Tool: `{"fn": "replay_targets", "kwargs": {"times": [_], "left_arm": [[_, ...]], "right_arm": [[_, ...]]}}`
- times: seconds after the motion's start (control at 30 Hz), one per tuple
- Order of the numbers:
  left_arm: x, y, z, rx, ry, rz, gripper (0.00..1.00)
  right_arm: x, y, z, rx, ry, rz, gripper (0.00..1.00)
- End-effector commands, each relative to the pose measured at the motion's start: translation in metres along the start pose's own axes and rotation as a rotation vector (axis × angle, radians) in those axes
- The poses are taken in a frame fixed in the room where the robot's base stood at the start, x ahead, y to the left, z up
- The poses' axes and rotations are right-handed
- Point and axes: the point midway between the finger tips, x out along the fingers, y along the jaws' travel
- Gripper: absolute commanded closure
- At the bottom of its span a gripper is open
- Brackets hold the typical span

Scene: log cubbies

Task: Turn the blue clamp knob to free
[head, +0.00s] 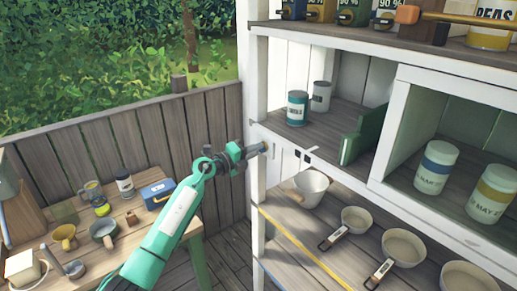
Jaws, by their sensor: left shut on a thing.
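My left arm rises from the bottom, and its gripper (255,150) is at the white front post of the shelf unit, just below the edge of the middle shelf. The gripper is shut on a small piece at the post, which I take to be the blue clamp knob; the jaws mostly hide it, and its turned position cannot be read. A dark fitting with a pale part (305,154) sits on the shelf edge just right of the gripper. My right gripper is not in view.
The middle shelf holds a teal can (297,108), a grey can (321,96) and a green stand (362,136). Below are a white pot (311,187) and several pans. White jars (436,167) stand at right. A wooden table (130,238) with mugs and a blue box (158,193) is at left.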

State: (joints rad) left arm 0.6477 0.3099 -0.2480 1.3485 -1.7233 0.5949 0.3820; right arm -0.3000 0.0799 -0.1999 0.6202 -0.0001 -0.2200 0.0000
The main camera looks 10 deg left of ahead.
Motion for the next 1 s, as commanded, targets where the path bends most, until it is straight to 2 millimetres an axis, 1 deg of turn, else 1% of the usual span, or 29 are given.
{"fn": "replay_targets", "kwargs": {"times": [0.1, 0.17, 0.47, 0.7, 1.0], "left_arm": [[-0.0004, 0.0002, 0.0006, -0.083, -0.001, 0.000, 0.98], [-0.0003, 0.0001, 0.0006, -0.105, -0.001, 0.000, 0.98], [-0.0002, 0.0001, 0.0005, -0.122, -0.001, 0.000, 0.98], [-0.0001, 0.0001, -0.0001, -0.268, 0.001, 0.001, 0.98], [-0.0001, 0.0002, -0.0001, -0.281, 0.001, 0.001, 0.98]], "right_arm": [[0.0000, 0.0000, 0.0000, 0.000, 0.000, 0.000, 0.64], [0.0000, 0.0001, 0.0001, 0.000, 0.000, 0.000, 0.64], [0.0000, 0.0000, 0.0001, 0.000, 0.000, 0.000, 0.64], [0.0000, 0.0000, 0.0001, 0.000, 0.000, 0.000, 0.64], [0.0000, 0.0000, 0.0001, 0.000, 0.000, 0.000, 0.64]]}}
